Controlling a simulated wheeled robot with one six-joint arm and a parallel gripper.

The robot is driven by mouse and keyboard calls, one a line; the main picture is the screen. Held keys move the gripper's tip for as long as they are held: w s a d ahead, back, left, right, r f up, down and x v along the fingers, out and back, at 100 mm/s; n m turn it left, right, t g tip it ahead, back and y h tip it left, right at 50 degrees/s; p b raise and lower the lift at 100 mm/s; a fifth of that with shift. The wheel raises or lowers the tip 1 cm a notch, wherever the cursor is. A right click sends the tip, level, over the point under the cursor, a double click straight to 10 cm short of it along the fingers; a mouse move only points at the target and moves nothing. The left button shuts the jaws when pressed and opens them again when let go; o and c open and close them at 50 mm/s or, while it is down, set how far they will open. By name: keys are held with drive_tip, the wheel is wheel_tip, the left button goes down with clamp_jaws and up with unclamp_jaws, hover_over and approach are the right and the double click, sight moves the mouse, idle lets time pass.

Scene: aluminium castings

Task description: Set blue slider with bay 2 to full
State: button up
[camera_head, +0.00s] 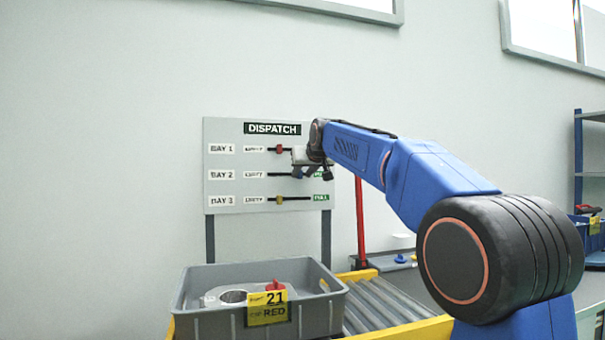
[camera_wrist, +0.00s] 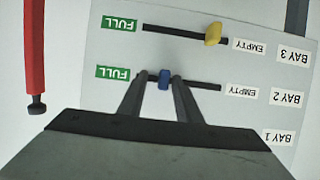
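The grey dispatch board (camera_head: 225,130) has horizontal slots for bays 1, 2 and 3, with EMPTY at left and FULL at right. The wrist view shows it upside down. The blue slider (camera_wrist: 165,78) is in the bay 2 slot, nearer the green FULL label (camera_wrist: 118,73) than the EMPTY label (camera_wrist: 241,90). In the head view my gripper hides it. My gripper (camera_wrist: 160,77) is open, with one fingertip on each side of the blue slider and small gaps visible. It also shows at the board in the head view (camera_head: 300,172).
The red slider (camera_head: 279,149) of bay 1 and the yellow slider (camera_wrist: 213,34) of bay 3 are close above and below. A red post (camera_head: 360,220) stands right of the board. A grey crate (camera_head: 200,322) and roller conveyor (camera_head: 385,305) lie below.

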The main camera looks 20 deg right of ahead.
drive_tip(key=v, duration=1.7)
drive_tip(key=shift+s+r, duration=0.15)
drive_tip(key=s+f+g, duration=0.3)
drive_tip(key=s+f, duration=1)
drive_tip(key=f, duration=0.5)
drive_tip(key=s+f+g, duration=0.3)
drive_tip(key=s+f, duration=1.1)
drive_tip(key=f, duration=0.4)
drive_tip(key=s+f+g, duration=0.2)
drive_tip(key=s+f, duration=1.1)
drive_tip(key=f, duration=0.5)
drive_tip(key=shift+s+a+f+g, duration=0.3)
drive_tip(key=shift+a+g, duration=0.05)
drive_tip(key=shift+g, duration=0.05)
